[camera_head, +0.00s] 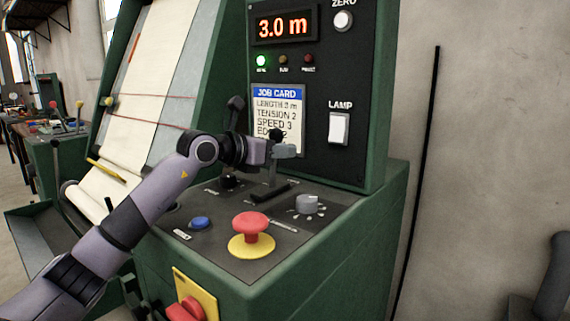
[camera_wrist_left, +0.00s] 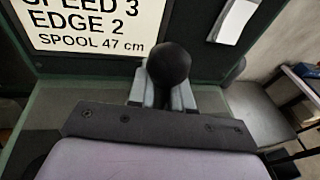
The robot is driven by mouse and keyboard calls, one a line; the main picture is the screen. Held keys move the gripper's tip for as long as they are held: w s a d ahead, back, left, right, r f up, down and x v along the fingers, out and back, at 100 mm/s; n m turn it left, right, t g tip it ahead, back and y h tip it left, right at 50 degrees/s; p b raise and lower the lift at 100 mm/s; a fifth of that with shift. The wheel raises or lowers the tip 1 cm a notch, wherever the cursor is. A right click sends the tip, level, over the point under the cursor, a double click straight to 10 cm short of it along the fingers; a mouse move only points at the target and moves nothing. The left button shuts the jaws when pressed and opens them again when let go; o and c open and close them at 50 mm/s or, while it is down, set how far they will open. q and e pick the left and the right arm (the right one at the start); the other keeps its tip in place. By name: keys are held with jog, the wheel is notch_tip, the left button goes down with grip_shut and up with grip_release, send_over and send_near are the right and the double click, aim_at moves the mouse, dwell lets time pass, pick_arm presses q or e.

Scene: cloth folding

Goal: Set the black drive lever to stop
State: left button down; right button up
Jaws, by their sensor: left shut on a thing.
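The black drive lever (camera_head: 277,134) stands up from a slot on the sloped console top, and its round black knob also shows in the left wrist view (camera_wrist_left: 168,64). My left gripper (camera_head: 284,151) is shut on the lever just below the knob, with a grey finger on each side. The lever's shaft drops behind and below the gripper to the dark slot plate (camera_head: 270,192). The small markings around the slot are too small to read, so I cannot tell which setting the lever stands at. My right gripper is not in view.
A red mushroom button (camera_head: 250,226) on a yellow base, a grey rotary knob (camera_head: 306,204) and a blue button (camera_head: 200,223) are near the lever. Another dark handle (camera_head: 236,104) rises behind my wrist. The upright panel with its job card (camera_head: 277,115) stands close behind.

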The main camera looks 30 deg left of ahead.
pick_arm(q)
jog(key=shift+s+a+r, duration=0.15)
jog(key=shift+s+r, duration=0.55)
jog(key=shift+r, duration=0.05)
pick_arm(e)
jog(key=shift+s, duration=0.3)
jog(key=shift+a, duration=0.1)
pick_arm(q)
jog(key=c, duration=1.3)
grip_release()
jog(key=shift+s+r, duration=0.1)
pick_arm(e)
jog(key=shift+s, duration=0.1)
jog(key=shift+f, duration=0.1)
